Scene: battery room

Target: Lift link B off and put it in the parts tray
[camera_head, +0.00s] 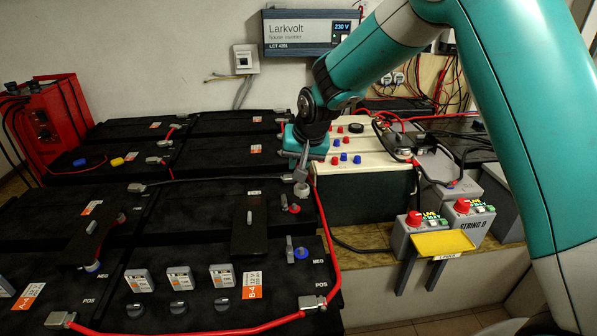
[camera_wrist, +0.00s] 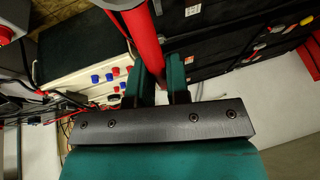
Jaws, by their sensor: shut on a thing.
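My gripper (camera_head: 301,165) is above the rear middle of the black battery bank, beside a pale round post (camera_head: 301,190). A red cable (camera_head: 325,222) rises from the front battery to it. In the wrist view this red length (camera_wrist: 146,42) runs up to the jaws, which seem shut on it; the contact is partly hidden. A grey end piece shows just below the jaws. A black bar (camera_head: 250,238), possibly link B, lies across the batteries at centre right; its label is not readable. A small yellow tray (camera_head: 443,243), probably the parts tray, stands at right.
A similar black bar (camera_head: 95,230) lies at left. Grey switch boxes (camera_head: 468,222) with red knobs stand behind the yellow tray. A red box (camera_head: 45,120) with cables is at the far left.

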